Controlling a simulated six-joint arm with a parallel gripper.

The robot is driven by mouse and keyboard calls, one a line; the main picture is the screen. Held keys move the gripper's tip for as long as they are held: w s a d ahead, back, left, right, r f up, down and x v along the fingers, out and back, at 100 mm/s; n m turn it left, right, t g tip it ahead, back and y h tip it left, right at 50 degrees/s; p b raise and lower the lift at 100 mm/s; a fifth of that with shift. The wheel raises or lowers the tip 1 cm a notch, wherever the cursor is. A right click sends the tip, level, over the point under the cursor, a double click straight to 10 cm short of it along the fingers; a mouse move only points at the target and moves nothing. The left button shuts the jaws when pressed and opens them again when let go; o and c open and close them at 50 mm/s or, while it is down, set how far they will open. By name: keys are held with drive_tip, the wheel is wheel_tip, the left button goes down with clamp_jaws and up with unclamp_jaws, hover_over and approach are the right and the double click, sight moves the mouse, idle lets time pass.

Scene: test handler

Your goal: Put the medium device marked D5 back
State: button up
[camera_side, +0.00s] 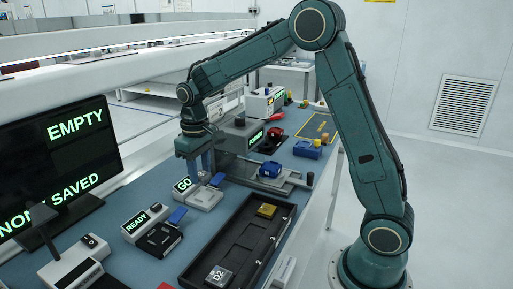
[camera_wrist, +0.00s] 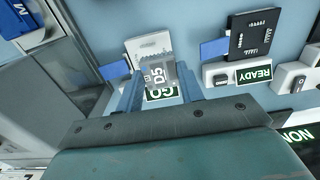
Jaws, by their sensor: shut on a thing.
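The grey device marked D5 (camera_wrist: 156,73) is between the fingers of my gripper (camera_wrist: 158,90) in the wrist view, and the jaws are shut on it. In the side view my gripper (camera_side: 202,164) points down over the far end of the white station (camera_side: 204,199) whose display reads GO (camera_side: 183,185). The station's pale plate (camera_wrist: 148,45) shows just beyond D5 in the wrist view, with a blue lever (camera_wrist: 114,70) beside it. I cannot tell whether D5 touches the station. D5 cannot be made out in the side view.
A long black tray (camera_side: 205,253) holds a grey device D2 (camera_side: 219,275) and a yellow device (camera_side: 267,210); other places are bare. A monitor (camera_side: 60,165) reads EMPTY and NONE SAVED. Blue blocks (camera_side: 270,169) sit on a metal fixture further back.

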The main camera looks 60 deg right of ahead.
drive_tip(key=s+a+r, duration=0.7)
drive_tip(key=s+r, duration=0.1)
wheel_tip(320, 180, up, 4)
hover_over(238, 255)
wheel_tip(238, 255, down, 16)
drive_tip(key=shift+r, duration=0.2)
idle(0.3)
drive_tip(key=shift+f, duration=2.1)
drive_tip(key=shift+f, duration=0.1)
drive_tip(key=o, duration=1)
